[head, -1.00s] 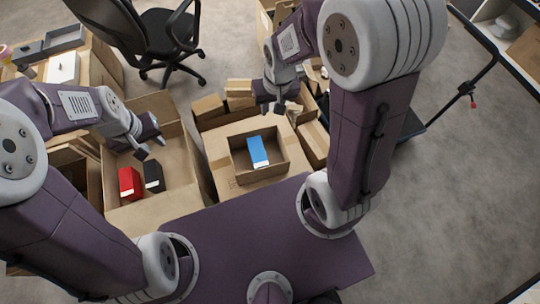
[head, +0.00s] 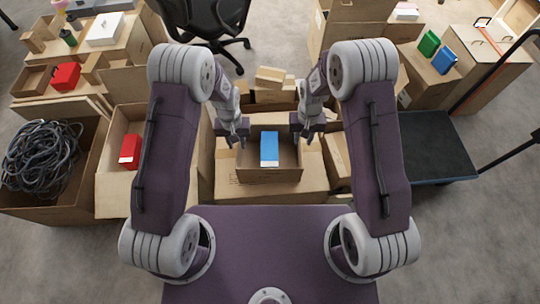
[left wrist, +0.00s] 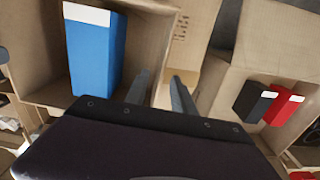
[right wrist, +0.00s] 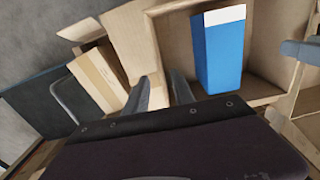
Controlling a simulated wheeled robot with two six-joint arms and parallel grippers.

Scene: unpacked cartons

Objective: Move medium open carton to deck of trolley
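The medium open carton (head: 285,174) stands on a larger closed carton (head: 222,188) in front of me, with a blue box (head: 269,148) inside. My left gripper (head: 239,138) is at its left wall, and my right gripper (head: 309,133) at its right wall. In the left wrist view, the fingers (left wrist: 160,92) are apart near the carton's wall. In the right wrist view, the fingers (right wrist: 161,92) are also apart near the opposite wall. I cannot tell whether either gripper touches it. The trolley's dark deck (head: 445,150) is at the right and its visible top is bare.
A carton of black cable (head: 42,160) and an open carton with a red box (head: 129,150) stand at the left. Small cartons (head: 270,78) lie behind the medium carton. An office chair (head: 205,20) is at the back.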

